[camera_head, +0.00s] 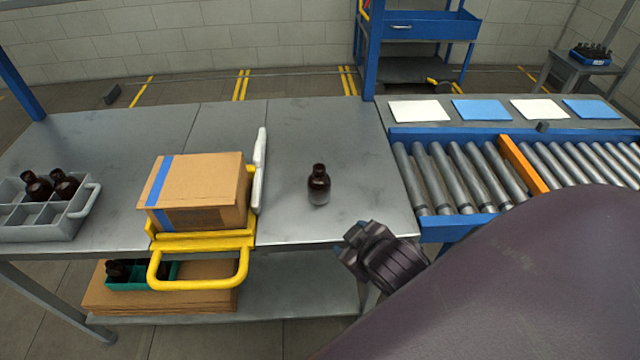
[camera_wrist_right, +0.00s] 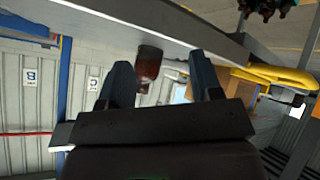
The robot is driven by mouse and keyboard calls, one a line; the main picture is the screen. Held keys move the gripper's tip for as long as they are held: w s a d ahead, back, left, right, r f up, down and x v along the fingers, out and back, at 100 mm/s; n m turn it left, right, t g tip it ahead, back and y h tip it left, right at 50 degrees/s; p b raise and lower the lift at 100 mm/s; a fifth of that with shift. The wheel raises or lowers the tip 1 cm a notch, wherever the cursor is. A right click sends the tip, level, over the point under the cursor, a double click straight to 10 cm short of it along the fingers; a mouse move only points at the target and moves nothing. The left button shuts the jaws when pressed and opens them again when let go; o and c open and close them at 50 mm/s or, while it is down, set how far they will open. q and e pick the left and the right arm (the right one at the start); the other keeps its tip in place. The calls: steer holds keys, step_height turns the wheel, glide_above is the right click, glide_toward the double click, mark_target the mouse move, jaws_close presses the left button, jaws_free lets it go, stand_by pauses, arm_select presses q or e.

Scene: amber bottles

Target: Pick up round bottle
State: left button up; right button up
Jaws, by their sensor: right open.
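The round bottle (camera_head: 319,186) is dark amber with a dark cap and stands upright on the grey metal table (camera_head: 290,140), right of the cardboard box. My right gripper (camera_head: 352,243) is open and empty at the table's front edge, to the right of the bottle and nearer me, apart from it. In the right wrist view the bottle (camera_wrist_right: 148,64) shows beyond and between the two spread fingers of my right gripper (camera_wrist_right: 161,70). My left gripper is not in view.
A cardboard box (camera_head: 205,190) on a yellow-handled carrier (camera_head: 200,262) stands left of the bottle. A grey divided crate (camera_head: 80,210) with several bottles is at the far left. A roller conveyor (camera_head: 465,175) adjoins the table on the right. The tabletop around the bottle is clear.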

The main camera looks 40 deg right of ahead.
steer(key=w+a+r+n+t+y, duration=0.3)
steer(key=w+r+n+t, duration=0.2)
steer(key=w+r+n, duration=0.15)
steer(key=w+a+r+n+t+y, duration=0.3)
steer(key=w+r+n+t, duration=0.15)
steer(key=r, duration=0.35)
steer(key=w+a+r+n+y, duration=0.2)
steer(key=a+r+n+y, duration=0.25)
steer(key=n+y, duration=0.4)
steer(key=n+g+h, duration=1.2)
steer(key=n+g, duration=0.7)
steer(key=n, duration=0.6)
glide_toward(319, 167)
steer(key=shift+s+a+f, duration=0.1)
steer(key=shift+s+f, duration=0.1)
steer(key=shift+f, duration=0.05)
steer(key=shift+w+f, duration=0.1)
steer(key=shift+f, duration=2.4)
steer(key=shift+w+f, duration=0.15)
steer(key=shift+f, duration=2.35)
